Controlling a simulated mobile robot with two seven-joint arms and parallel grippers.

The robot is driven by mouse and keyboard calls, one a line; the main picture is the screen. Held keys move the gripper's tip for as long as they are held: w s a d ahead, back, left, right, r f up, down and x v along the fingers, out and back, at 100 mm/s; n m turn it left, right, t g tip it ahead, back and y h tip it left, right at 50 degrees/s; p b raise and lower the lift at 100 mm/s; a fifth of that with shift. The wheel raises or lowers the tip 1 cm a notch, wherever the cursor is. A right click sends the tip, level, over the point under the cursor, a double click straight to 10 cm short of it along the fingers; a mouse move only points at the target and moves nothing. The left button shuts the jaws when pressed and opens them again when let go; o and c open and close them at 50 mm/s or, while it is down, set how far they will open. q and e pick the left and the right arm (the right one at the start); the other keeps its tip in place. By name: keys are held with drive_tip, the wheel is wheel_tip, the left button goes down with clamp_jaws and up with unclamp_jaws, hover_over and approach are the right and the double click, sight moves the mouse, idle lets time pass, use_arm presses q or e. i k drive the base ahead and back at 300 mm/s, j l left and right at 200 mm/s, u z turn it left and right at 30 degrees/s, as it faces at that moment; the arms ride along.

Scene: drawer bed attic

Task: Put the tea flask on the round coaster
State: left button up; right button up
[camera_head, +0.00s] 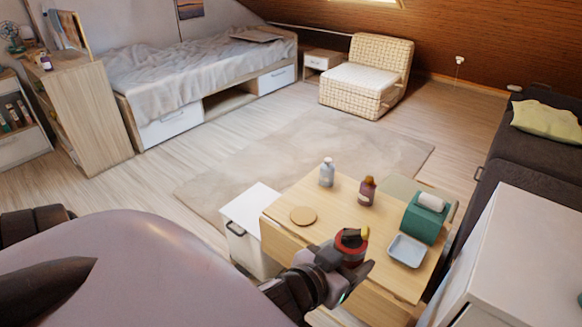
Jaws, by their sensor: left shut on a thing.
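My left gripper (350,262) is at the front of the small wooden table, shut on a red thing with a dark top (351,241), which I take to be the tea flask. The fingers hide much of it, and a small yellow part shows at its top right. I cannot tell whether it touches the table. The round coaster (303,216) is a flat tan disc near the table's left edge, bare, to the upper left of the gripper. My right gripper is not in view.
On the table (335,212) stand a pale blue bottle (327,174), a brown bottle (367,191), a green box with a white roll (424,219) and a pale blue tray (407,250). A white cabinet (535,255) stands at the right. The tabletop around the coaster is clear.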

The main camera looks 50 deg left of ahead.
sight(304, 216)
drive_tip(key=j, duration=0.35)
drive_tip(key=i+j+u, duration=0.1)
drive_tip(key=j, duration=0.2)
drive_tip(key=i+j+u, duration=0.1)
drive_tip(key=i+j, duration=0.15)
drive_tip(key=j, duration=0.15)
drive_tip(key=i+j+u, duration=0.1)
drive_tip(key=i+j, duration=0.2)
drive_tip(key=j, duration=0.1)
